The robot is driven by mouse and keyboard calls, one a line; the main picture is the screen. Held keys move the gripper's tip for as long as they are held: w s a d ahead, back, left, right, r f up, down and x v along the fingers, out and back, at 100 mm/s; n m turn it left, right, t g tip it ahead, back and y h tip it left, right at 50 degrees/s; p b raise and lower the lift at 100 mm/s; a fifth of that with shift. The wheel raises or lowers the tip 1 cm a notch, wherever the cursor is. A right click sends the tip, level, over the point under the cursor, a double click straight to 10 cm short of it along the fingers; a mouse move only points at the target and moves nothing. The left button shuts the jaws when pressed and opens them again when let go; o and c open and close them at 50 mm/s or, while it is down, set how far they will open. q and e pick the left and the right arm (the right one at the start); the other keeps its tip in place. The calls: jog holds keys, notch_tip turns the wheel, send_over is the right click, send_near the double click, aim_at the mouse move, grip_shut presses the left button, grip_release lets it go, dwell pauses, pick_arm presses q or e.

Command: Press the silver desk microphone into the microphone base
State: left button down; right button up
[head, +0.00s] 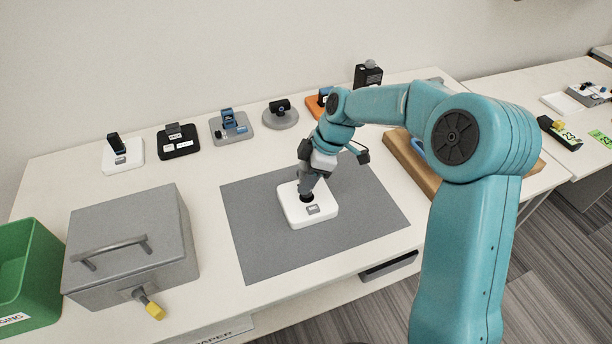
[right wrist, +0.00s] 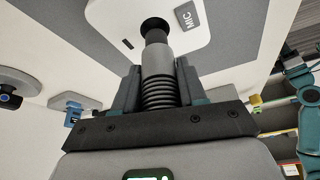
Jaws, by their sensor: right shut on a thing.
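The microphone base (head: 325,213) is a white rounded block lying on the grey mat, with a grey label plate on its front part. In the right wrist view the base (right wrist: 208,42) carries a label reading MIC and a dark round socket. My right gripper (head: 307,184) is shut on the silver desk microphone (right wrist: 158,66), a grey cylinder with a ribbed lower part between the fingers. The microphone's far end meets the dark socket; how deep it sits I cannot tell. In the head view the gripper mostly hides the microphone. My left gripper is not in view.
A grey metal box (head: 135,245) with a handle and a yellow-tipped key stands left of the mat (head: 262,245). A green bin (head: 28,270) is at the far left. Several small devices on stands line the back. A wooden tray (head: 405,150) lies behind my right arm.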

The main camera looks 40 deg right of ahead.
jog(key=shift+b, duration=0.35)
dwell(0.8)
jog(key=shift+f+b, duration=1.75)
jog(key=shift+f, duration=0.1)
jog(key=o, duration=1.2)
jog(key=shift+c, duration=0.2)
jog(key=shift+r, duration=0.1)
jog(key=v, duration=1.6)
jog(key=shift+r+p, duration=0.2)
jog(key=shift+p, duration=0.2)
